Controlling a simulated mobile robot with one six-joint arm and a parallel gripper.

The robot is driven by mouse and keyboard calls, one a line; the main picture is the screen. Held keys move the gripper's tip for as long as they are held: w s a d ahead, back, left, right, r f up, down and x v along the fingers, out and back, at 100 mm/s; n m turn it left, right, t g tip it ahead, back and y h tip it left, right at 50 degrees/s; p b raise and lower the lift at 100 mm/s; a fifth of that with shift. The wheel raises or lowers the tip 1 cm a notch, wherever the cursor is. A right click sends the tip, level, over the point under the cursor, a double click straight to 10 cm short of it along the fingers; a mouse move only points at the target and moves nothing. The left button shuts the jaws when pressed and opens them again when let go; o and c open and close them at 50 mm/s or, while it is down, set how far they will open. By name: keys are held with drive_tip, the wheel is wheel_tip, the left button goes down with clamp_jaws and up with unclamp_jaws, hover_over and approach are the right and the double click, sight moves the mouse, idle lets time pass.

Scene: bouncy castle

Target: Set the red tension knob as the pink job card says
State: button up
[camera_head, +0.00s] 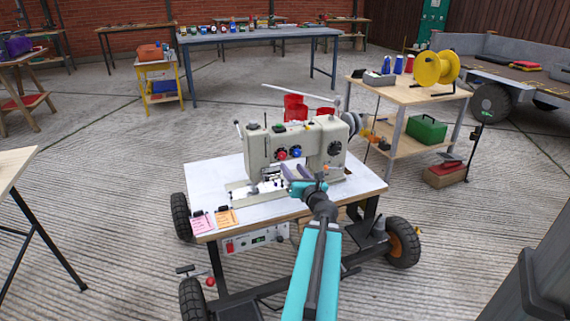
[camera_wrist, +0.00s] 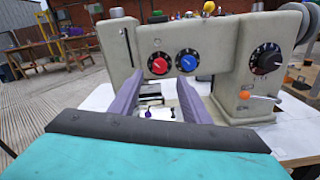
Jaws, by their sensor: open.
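The red tension knob (camera_head: 281,154) is on the front of the cream sewing machine (camera_head: 310,143), just left of a blue knob (camera_head: 295,152). In the wrist view the red knob (camera_wrist: 158,65) shows close up, with a dark dial and white marks around it. The pink job card (camera_head: 202,225) is at the front left corner of the machine's table, and its writing is too small to read. My gripper (camera_head: 296,172) is open and empty in front of the machine. In the wrist view its two purple fingers (camera_wrist: 160,88) point toward the machine, below the knobs, apart from the red knob.
An orange card (camera_head: 226,217) lies beside the pink one. A larger black dial (camera_wrist: 266,59) and an orange lever (camera_wrist: 258,97) are on the machine's right side. The wheeled table (camera_head: 208,175) has clear room at its left. A wooden bench (camera_head: 409,93) stands behind right.

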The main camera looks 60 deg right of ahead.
sight(283, 156)
drive_tip(key=shift+b+x, duration=0.75)
drive_tip(key=shift+x, duration=3.45)
drive_tip(key=c, duration=1)
